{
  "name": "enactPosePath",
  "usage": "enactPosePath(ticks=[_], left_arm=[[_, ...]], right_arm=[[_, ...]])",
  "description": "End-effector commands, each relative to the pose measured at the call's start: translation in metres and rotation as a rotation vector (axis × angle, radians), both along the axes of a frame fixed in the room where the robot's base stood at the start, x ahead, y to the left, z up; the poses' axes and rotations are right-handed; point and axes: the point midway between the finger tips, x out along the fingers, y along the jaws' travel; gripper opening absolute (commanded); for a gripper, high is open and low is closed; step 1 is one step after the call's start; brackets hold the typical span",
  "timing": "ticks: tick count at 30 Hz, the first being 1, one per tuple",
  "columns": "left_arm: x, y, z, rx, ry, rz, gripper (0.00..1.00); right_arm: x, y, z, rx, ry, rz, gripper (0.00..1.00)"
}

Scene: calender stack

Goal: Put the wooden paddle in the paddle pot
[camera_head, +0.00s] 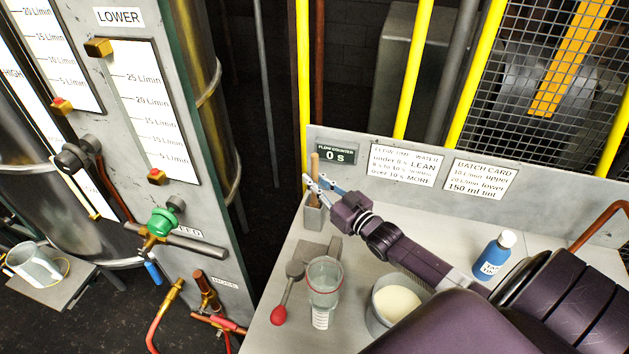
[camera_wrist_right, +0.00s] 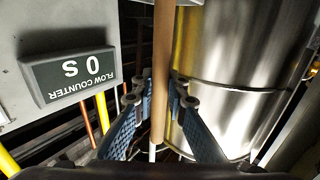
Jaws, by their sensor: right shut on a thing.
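The wooden paddle (camera_head: 315,166) stands roughly upright at the far left end of the bench, its handle rising above my right gripper (camera_head: 318,184). The right gripper is shut on the paddle, and the wrist view shows its brown shaft (camera_wrist_right: 163,70) between the two fingers (camera_wrist_right: 158,108). The grey paddle pot (camera_head: 313,217) stands on the bench directly below the gripper. The paddle's lower part is hidden by the gripper and pot, so I cannot tell how deep it sits. My left gripper is not in view.
The sign panel (camera_head: 545,178) stands behind. The grey valve cabinet (camera_head: 190,215) is left across a gap.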

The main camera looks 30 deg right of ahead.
Motion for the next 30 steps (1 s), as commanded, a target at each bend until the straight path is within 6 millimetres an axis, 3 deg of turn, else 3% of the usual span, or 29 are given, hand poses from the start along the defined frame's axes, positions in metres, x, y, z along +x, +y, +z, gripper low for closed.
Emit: enactPosePath(ticks=[12, 13, 17, 30], left_arm=[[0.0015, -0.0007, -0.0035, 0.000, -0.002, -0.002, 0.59], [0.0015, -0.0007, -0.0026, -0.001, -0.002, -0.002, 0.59], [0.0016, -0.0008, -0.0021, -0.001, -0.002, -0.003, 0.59], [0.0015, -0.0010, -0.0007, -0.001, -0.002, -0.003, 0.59]], right_arm=[[0.0001, 0.0001, -0.0071, -0.001, -0.001, 0.000, 0.00], [0.0001, 0.0001, -0.0063, -0.001, -0.001, 0.000, 0.15], [0.0000, 0.0001, -0.0059, -0.001, 0.000, 0.000, 0.29], [-0.0062, -0.0004, -0.0047, 0.000, 0.002, 0.000, 0.30]])
